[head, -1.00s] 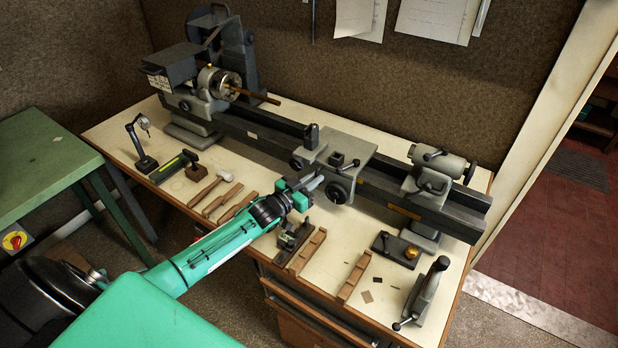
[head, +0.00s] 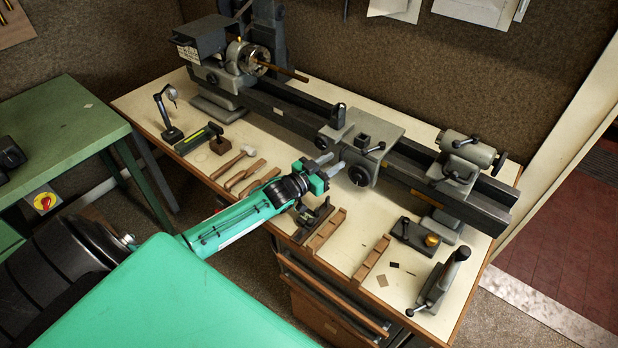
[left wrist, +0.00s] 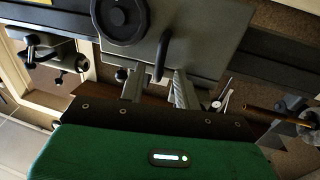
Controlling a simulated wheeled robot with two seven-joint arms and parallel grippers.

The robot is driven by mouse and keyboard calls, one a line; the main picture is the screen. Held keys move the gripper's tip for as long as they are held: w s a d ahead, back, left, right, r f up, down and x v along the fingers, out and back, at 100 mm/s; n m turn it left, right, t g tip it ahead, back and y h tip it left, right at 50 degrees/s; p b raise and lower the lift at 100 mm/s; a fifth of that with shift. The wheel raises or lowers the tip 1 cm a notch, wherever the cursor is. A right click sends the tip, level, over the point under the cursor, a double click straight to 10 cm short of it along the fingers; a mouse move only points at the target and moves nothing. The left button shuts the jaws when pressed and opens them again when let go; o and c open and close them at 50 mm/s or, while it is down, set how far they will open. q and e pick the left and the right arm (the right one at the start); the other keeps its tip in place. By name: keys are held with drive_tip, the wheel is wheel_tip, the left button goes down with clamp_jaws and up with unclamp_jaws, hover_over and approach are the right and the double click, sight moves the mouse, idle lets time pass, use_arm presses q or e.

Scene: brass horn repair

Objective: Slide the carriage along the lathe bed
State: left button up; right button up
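The grey carriage (head: 383,128) sits around the middle of the dark lathe bed (head: 292,118), between the chuck (head: 254,58) and the tailstock (head: 466,150). It has a round handwheel (head: 360,175) on its front; the wheel also shows in the left wrist view (left wrist: 121,18). My left gripper (head: 331,163) is at the carriage's front, left of the handwheel. In the left wrist view its fingers (left wrist: 160,86) are apart. A dark lever (left wrist: 161,58) on the carriage shows between or just beyond the fingertips; contact cannot be told. My right gripper is out of view.
Wooden-handled tools (head: 233,160) and wooden blocks (head: 326,231) lie on the bench (head: 340,268) before the lathe. A dial stand (head: 168,115) is at the left, a clamp-like grey tool (head: 440,282) at the front right. A green table (head: 60,125) stands left.

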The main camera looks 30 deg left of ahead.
use_arm(q)
drive_tip(key=b+v, duration=0.3)
drive_tip(key=v, duration=0.8)
drive_tip(key=shift+s, duration=0.3)
